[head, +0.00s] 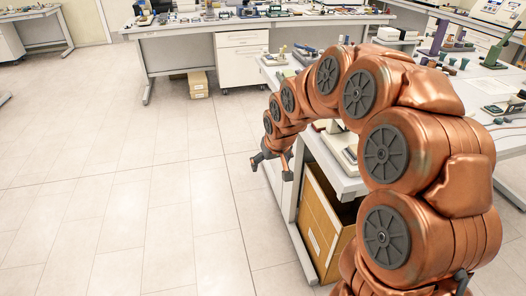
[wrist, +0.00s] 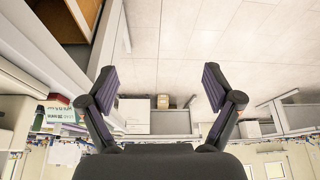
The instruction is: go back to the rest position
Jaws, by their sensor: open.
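My copper-coloured arm curves up from the lower right in the head view and bends down toward the left. My gripper (head: 273,162) hangs at the arm's end, beside the left edge of the near workbench (head: 346,185) and over the floor. In the wrist view my gripper (wrist: 160,90) shows two dark fingers spread wide apart. Nothing is between the fingers. The wrist picture is upside down, with the floor at the top.
A brown drawer box (head: 325,222) stands under the near workbench. A far workbench (head: 180,30) with a white drawer unit (head: 242,58) and cardboard boxes (head: 198,84) stands at the back. The tiled floor (head: 120,190) on the left is clear.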

